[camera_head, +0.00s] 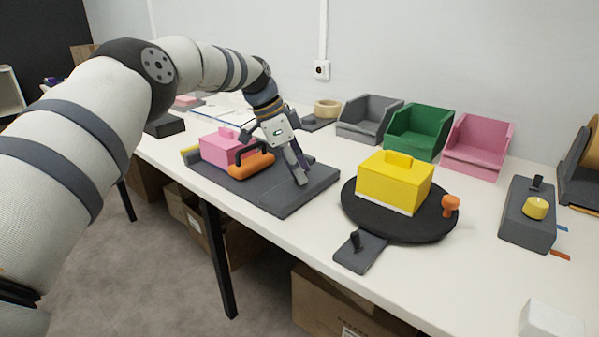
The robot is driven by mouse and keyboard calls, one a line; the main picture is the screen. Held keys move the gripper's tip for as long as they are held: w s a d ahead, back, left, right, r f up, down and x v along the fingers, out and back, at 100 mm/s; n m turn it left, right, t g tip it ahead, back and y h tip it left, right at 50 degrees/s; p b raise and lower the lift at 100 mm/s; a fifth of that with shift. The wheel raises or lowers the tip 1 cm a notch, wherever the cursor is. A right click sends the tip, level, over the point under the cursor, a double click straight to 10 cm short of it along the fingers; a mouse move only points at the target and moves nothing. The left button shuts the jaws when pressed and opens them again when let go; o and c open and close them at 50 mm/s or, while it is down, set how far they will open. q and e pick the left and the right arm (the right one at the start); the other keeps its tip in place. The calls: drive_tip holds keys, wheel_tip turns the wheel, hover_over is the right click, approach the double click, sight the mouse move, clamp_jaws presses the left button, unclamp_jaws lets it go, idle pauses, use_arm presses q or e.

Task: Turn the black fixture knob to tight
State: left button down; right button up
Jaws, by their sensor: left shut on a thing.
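The dark grey fixture plate (309,189) lies on the white table, with a pink block (218,148) on its left part. An orange handle (250,165) with a black loop stands in front of the block. My left gripper (300,179) points down over the right part of the plate, shut. The fingers and their shadowed surroundings hide what they hold; it appears to be the black fixture knob at the plate's surface. I cannot tell the knob's angle. My right gripper is not in view.
A yellow block (393,186) sits on a black round turntable (400,225) to the right, near an orange knob (451,204). A grey box (527,222) with a yellow knob stands farther right. Grey (366,125), green (418,137) and pink (478,152) bins line the back.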

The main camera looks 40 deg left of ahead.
use_arm(q)
drive_tip(key=shift+f, duration=0.1)
idle(0.4)
drive_tip(key=c, duration=1.3)
unclamp_jaws()
drive_tip(key=v, duration=1.2)
